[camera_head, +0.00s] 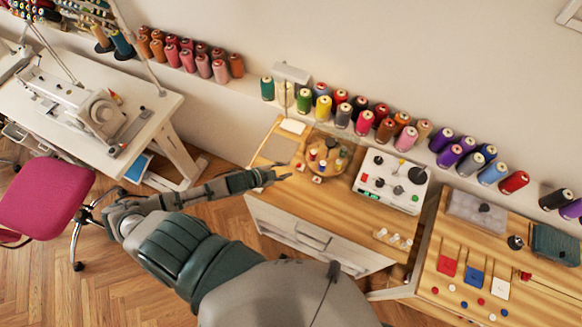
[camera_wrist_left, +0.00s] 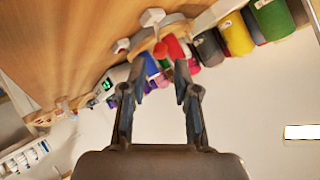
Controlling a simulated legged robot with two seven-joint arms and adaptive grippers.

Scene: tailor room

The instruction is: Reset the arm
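My left arm reaches from the lower middle of the head view, bends at the left and points right. My left gripper (camera_head: 281,177) is over the left part of the wooden cabinet top (camera_head: 290,212). In the left wrist view its two fingers (camera_wrist_left: 161,84) stand apart with nothing between them, so it is open and empty. A round wooden stand (camera_head: 326,165) with small spools is just right of the gripper in the head view; I see no contact. My right gripper is not in view.
A white box with knobs (camera_head: 391,181) and small white pieces (camera_head: 392,238) sit on the cabinet top. Thread spools (camera_head: 365,122) line the wall ledge. A second table (camera_head: 451,287) holds coloured squares at right. A sewing machine table (camera_head: 60,105) and pink chair (camera_head: 45,198) stand left.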

